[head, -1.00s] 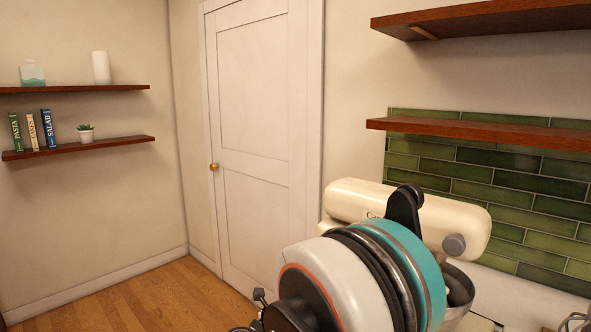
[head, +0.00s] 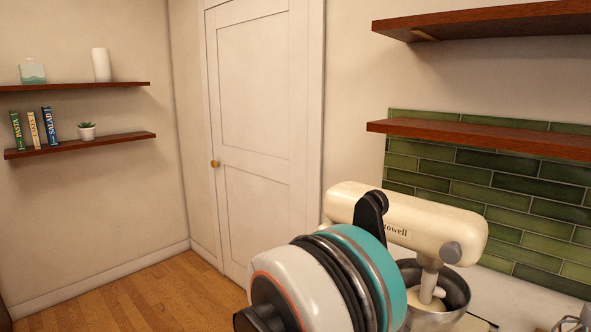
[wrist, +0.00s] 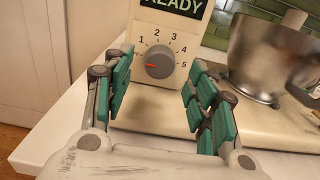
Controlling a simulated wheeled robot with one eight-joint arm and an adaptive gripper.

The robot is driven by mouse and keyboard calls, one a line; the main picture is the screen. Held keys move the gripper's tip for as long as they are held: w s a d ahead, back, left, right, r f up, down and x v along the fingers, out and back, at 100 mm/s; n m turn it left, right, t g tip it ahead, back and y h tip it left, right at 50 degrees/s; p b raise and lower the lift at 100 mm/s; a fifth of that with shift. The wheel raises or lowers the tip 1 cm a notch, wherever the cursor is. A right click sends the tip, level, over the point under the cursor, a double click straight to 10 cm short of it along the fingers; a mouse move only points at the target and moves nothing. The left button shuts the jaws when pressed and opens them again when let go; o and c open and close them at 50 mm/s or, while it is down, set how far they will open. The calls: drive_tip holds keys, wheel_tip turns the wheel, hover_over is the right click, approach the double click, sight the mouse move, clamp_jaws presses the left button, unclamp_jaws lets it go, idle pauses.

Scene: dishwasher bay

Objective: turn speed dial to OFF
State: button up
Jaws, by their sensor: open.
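The grey round speed dial (wrist: 160,62) is on the front of the cream stand mixer (head: 435,225), below a READY display (wrist: 175,5). Numbers 1 to 5 arc around it. My gripper (wrist: 160,70) is open, with one teal-padded finger to the left of the dial and one to the right. The dial shows between the fingertips; I cannot tell if they touch it. In the head view my arm hides the dial and gripper.
A steel bowl (wrist: 270,55) stands to the right of the dial, beside the right finger; it also shows in the head view (head: 458,288). The white counter edge runs at the left in the wrist view. Wooden shelves (head: 480,138) hang above the mixer.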

drive_tip(key=p+v, duration=0.2)
drive_tip(key=v, duration=0.9)
drive_tip(key=w+r+n+t+y, duration=0.2)
drive_tip(key=w+r+n, duration=0.4)
drive_tip(key=r, duration=0.4)
drive_tip(key=w+d+r+n+t+y, duration=0.1)
drive_tip(key=w+r+n+t+y, duration=0.2)
drive_tip(key=w+r+n, duration=0.4)
drive_tip(key=w+d+r+n+t+y+p, duration=0.1)
drive_tip(key=w+r+n+t+y, duration=0.2)
drive_tip(key=r, duration=1)
drive_tip(key=shift+w+n+y, duration=0.7)
drive_tip(key=shift+w+n, duration=1.2)
drive_tip(key=shift+w, duration=0.85)
drive_tip(key=shift+d+r+t, duration=0.1)
drive_tip(key=shift+r+t, duration=0.05)
drive_tip(key=shift+t, duration=0.15)
